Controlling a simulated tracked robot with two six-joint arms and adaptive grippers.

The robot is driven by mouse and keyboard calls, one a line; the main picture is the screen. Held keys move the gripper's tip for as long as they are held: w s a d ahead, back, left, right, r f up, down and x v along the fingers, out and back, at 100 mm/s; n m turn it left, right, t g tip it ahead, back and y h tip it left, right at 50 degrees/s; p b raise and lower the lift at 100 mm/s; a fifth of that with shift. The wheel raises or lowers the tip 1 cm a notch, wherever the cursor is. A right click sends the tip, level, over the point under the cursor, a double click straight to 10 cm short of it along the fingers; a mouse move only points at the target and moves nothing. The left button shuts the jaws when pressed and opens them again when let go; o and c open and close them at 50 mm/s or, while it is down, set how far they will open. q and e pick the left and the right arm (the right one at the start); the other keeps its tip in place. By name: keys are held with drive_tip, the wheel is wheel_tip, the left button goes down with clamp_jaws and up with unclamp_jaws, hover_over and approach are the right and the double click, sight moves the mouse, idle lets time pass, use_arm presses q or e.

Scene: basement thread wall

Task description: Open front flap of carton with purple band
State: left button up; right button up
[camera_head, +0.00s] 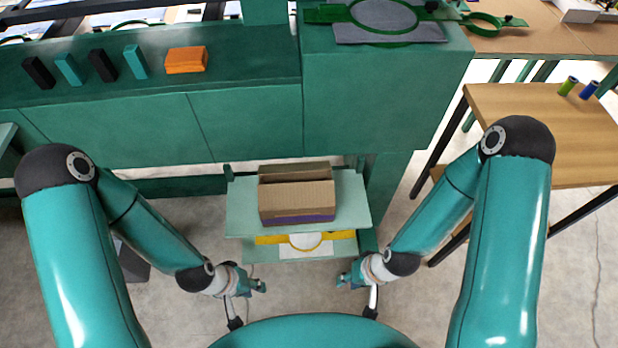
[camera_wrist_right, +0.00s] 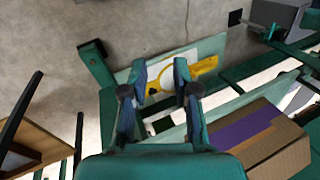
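The brown carton (camera_head: 296,197) sits on the upper pale green shelf (camera_head: 352,200). Its purple band (camera_head: 300,219) runs along the lower front. Brown panels show at its top and back; I cannot tell exactly how each flap lies. The right wrist view shows the carton (camera_wrist_right: 285,150) and its purple band (camera_wrist_right: 245,125) at lower right. My right gripper (camera_head: 346,281) is in front and right of the shelf, apart from the carton. Its fingers (camera_wrist_right: 160,74) are spread and empty. My left gripper (camera_head: 259,286) is in front and left, also apart; its finger opening is unclear.
A lower shelf holds a yellow hoop (camera_head: 270,239) with white material. The green cabinet (camera_head: 245,125) rises behind, with an orange box (camera_head: 186,60) and several small blocks on top. A wooden table (camera_head: 545,125) stands right. Floor is free between the grippers.

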drive_tip(key=s+m+g, duration=0.3)
drive_tip(key=s+m, duration=0.1)
drive_tip(key=m, duration=0.1)
drive_tip(key=m+t+y+b, duration=0.2)
drive_tip(key=m+y+b, duration=1.2)
drive_tip(key=m+b, duration=0.65)
approach(309, 184)
drive_tip(key=shift+m, duration=0.75)
drive_tip(key=a, duration=1)
drive_tip(key=shift+s+f+p, duration=0.1)
drive_tip(key=shift+f+p, duration=0.1)
drive_tip(key=shift+p, duration=0.1)
